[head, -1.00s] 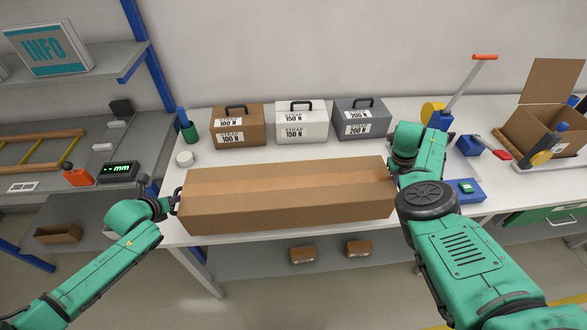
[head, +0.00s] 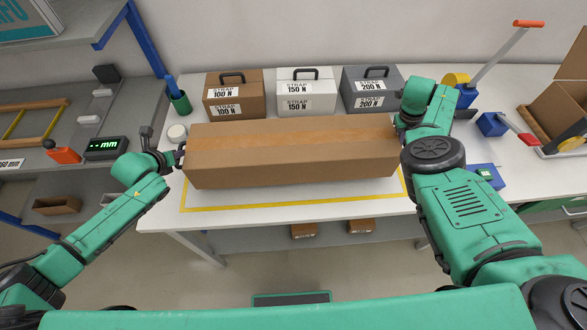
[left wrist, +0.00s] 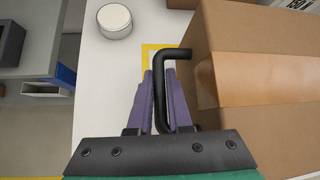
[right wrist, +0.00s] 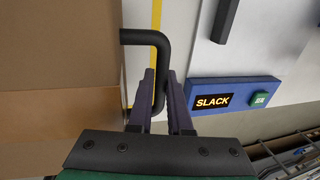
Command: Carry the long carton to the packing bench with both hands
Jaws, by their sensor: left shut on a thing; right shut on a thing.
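The long brown carton (head: 290,160) is level over the packing bench (head: 235,222), inside or above a yellow outline (head: 290,205) whose front line shows before it. I cannot tell whether its underside touches the bench. My left gripper (head: 177,158) is at the carton's left end; in the left wrist view its fingers (left wrist: 160,90) are shut on a black bar handle (left wrist: 172,53). My right gripper is largely hidden behind my arm in the head view; in the right wrist view its fingers (right wrist: 160,90) are shut on the right-end handle (right wrist: 148,37).
Strap boxes in brown (head: 233,97), white (head: 307,92) and grey (head: 371,92) stand behind the carton. A blue box with a "SLACK" display (right wrist: 235,95) lies right of the carton.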

